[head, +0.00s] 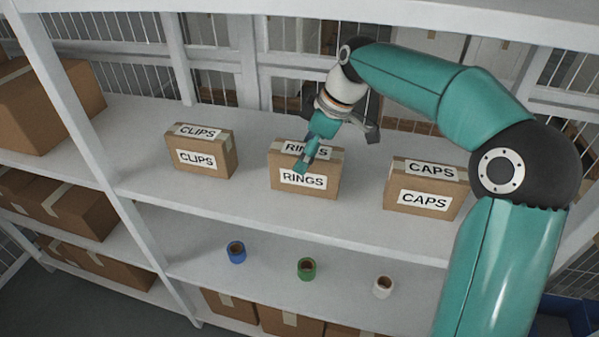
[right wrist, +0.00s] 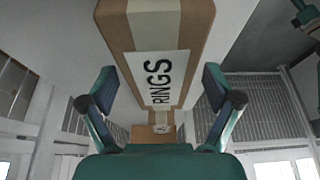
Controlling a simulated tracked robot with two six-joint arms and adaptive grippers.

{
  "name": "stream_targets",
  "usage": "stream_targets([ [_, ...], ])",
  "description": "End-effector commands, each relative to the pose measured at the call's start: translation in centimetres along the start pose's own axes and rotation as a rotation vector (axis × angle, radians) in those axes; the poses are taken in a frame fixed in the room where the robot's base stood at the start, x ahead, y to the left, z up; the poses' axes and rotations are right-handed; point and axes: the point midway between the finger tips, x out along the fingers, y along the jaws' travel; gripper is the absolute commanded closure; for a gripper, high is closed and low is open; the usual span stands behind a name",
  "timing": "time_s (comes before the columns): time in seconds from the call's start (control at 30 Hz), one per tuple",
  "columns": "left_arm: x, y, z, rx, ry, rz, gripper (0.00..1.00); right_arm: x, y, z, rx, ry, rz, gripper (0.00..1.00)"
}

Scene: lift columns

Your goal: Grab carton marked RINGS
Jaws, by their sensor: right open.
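The carton marked RINGS (head: 318,186) is a brown box with white labels on its top and front, standing upright in the middle of the upper shelf. My right gripper (head: 336,152) is above it with open fingers, one in front of the carton's label side and covering part of the labels. In the right wrist view, the RINGS carton (right wrist: 165,35) lies between the two spread fingers of the right gripper (right wrist: 158,82), with gaps visible on both sides. My left gripper is not in view.
A CLIPS carton (head: 202,160) stands to the left and a CAPS carton (head: 425,200) to the right, with bare shelf between. Blue (head: 236,252), green (head: 306,269) and white (head: 382,287) rolls sit on the shelf below. White uprights and an upper shelf edge frame the space.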

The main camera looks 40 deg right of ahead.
Motion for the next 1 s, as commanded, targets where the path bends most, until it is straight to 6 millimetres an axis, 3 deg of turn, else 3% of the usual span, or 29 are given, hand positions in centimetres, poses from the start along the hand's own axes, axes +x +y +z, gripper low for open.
stream_targets([
  [0.57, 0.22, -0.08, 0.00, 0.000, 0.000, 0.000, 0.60, 0.35, 0.02, 0.23, 0.001, 0.000, 0.001, 0.10],
  [1.0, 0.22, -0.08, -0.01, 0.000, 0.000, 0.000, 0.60, 0.34, 0.02, 0.27, 0.002, 0.000, 0.000, 0.80],
])
